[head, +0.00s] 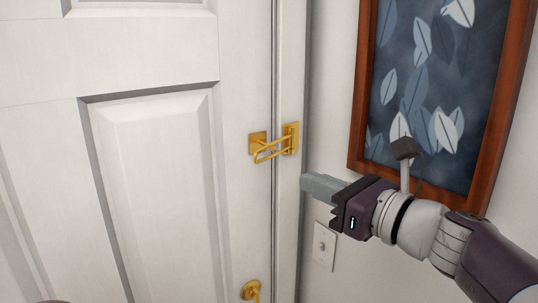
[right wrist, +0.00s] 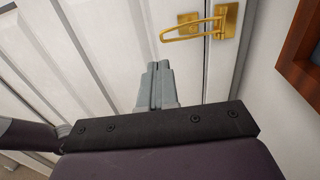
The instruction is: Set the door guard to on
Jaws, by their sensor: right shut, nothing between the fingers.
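The brass door guard (head: 272,151) is a looped bar on a bracket (head: 292,137) fixed to the door frame, with a small plate (head: 257,141) on the white door. The bar reaches left from the bracket across the gap, and its free end lies in front of the door plate. I cannot tell whether it is engaged there. The guard also shows at the top of the right wrist view (right wrist: 193,33). My right gripper (head: 306,184) is shut and empty, below and right of the guard and apart from it. Its closed fingers show in the right wrist view (right wrist: 157,72). My left gripper is not in view.
The white panelled door (head: 150,150) appears closed. A brass handle (head: 251,290) is below the guard. A light switch plate (head: 324,246) is on the wall below my right gripper. A framed leaf picture (head: 357,120) hangs right of the guard, close to my right arm.

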